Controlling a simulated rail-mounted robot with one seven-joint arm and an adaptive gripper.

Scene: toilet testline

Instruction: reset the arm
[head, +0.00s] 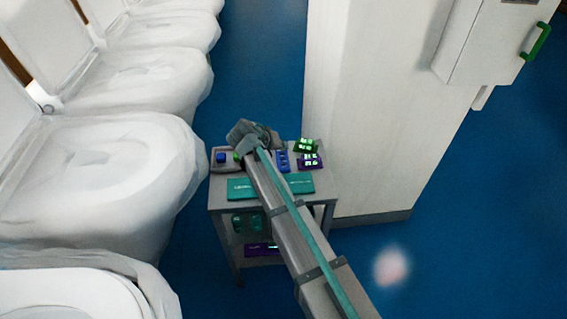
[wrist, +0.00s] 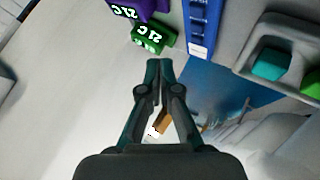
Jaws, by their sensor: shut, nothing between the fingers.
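My gripper (wrist: 160,68) is shut and empty in the wrist view, its two dark teal fingers together at the tips. In the head view my arm reaches over a small grey cart (head: 218,199), with its far end above the cart's back edge. I cannot make out the fingers in the head view.
The cart top holds a green box (head: 305,145), a purple box (head: 310,161), a blue item (head: 282,161) and a teal box (head: 241,188). A row of toilets (head: 105,190) stands on the left. A tall white cabinet (head: 375,110) stands close on the right. Blue floor (head: 480,230) is open at the right.

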